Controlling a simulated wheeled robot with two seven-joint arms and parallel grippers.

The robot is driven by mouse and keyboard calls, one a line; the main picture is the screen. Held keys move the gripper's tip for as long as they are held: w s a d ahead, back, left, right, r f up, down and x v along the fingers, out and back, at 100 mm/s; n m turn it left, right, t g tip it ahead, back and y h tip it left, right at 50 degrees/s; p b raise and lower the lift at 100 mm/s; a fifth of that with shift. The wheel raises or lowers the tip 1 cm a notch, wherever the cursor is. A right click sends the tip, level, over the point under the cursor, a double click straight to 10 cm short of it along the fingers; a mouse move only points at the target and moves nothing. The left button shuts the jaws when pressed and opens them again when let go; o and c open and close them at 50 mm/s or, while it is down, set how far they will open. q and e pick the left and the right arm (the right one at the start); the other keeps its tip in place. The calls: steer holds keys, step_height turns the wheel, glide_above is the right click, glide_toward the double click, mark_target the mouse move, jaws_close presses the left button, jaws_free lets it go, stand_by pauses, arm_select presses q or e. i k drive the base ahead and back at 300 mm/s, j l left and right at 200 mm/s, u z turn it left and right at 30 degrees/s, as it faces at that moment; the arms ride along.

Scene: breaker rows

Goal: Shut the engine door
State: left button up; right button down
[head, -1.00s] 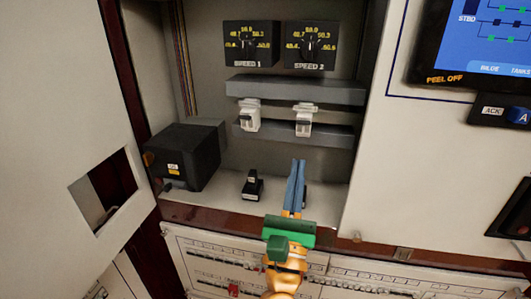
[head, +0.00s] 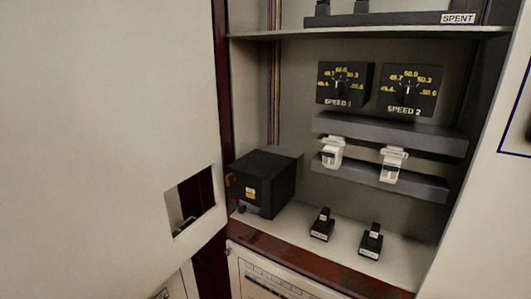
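The engine door (head: 110,130) stands open as a large pale panel filling the left of the head view. It has a square cutout (head: 190,201) near its right edge. The engine cabinet beside it is open, with its dark red frame (head: 221,120) next to the door. Inside are two speed dials (head: 343,84) and (head: 408,90), two white breakers (head: 332,152) and (head: 393,164) on a grey rail, a black box (head: 265,183) and two small black switch-like pieces (head: 322,224) and (head: 371,241) on the cabinet floor. Neither gripper shows.
An upper shelf (head: 370,32) holds dark parts and a label reading SPENT. A white breaker panel (head: 262,275) lies below the cabinet's dark red sill (head: 290,257). A pale wall panel (head: 495,200) borders the cabinet on the right.

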mark_target(107, 107)
steer(key=k+j+z, duration=0.2)
steer(key=z, duration=0.15)
steer(key=k+z, duration=0.35)
steer(key=k+j+z, duration=0.1)
steer(key=k+z, duration=0.25)
steer(key=i, duration=0.1)
